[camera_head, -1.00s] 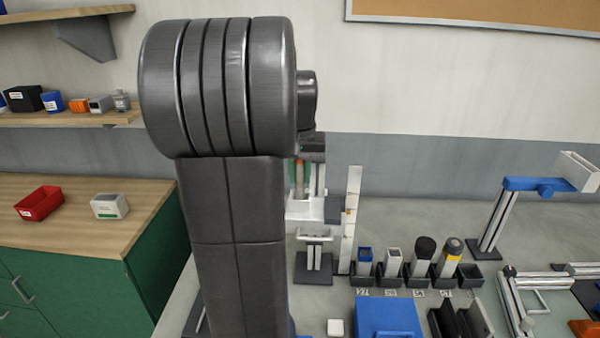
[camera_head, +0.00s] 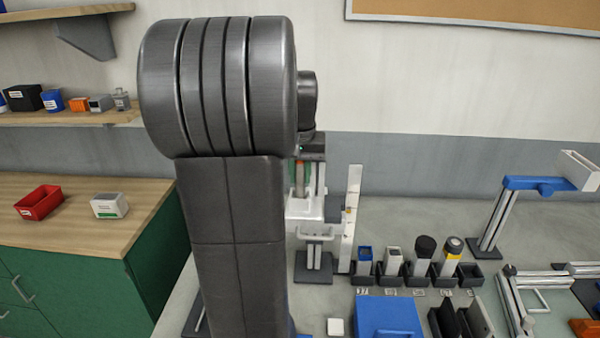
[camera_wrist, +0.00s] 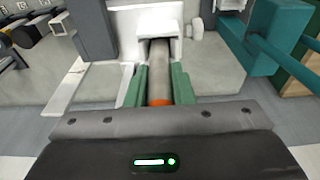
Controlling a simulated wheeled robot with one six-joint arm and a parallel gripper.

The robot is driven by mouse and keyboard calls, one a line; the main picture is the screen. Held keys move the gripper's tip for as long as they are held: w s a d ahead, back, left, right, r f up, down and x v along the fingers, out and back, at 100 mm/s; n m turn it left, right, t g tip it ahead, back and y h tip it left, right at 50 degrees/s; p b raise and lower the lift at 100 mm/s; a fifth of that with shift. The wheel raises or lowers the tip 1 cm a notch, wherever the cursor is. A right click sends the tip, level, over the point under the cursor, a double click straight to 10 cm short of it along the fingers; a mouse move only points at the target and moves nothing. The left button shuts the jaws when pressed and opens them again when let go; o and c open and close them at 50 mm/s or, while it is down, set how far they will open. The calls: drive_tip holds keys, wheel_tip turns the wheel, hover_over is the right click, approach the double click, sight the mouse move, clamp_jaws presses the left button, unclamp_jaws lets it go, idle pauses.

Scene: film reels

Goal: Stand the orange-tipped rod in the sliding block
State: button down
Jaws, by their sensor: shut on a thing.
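The rod (camera_wrist: 158,70) is a grey cylinder with an orange band at the end near my gripper. My gripper (camera_wrist: 159,84) has green fingers shut on it, one on each side. In the head view the rod (camera_head: 299,180) is upright below my wrist, partly hidden by my arm. Its far end meets the white block (camera_wrist: 128,24), which looks like the sliding block; how deep the end sits in it I cannot tell. The white block (camera_head: 304,208) also shows in the head view beneath the rod, its left side hidden by my arm.
A tall white strip (camera_head: 350,215) stands just right of the block. Black holders with several capped or square-topped pieces (camera_head: 423,256) are further right. A blue box (camera_head: 387,318) is in front. A teal frame (camera_wrist: 265,40) lies right of the rod in the wrist view.

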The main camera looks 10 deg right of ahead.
drive_tip(key=shift+f, duration=0.45)
drive_tip(key=c, duration=1.5)
unclamp_jaws()
drive_tip(key=shift+c, duration=0.2)
drive_tip(key=shift+r, duration=0.15)
drive_tip(key=shift+s+r, duration=0.2)
drive_tip(key=shift+r, duration=1.05)
wheel_tip(320, 180, up, 8)
drive_tip(key=s, duration=0.1)
drive_tip(key=shift+a, duration=0.25)
drive_tip(key=shift+s, duration=0.1)
drive_tip(key=f, duration=0.3)
drive_tip(key=w+f, duration=0.1)
drive_tip(key=f, duration=0.5)
drive_tip(key=shift+w+d, duration=0.2)
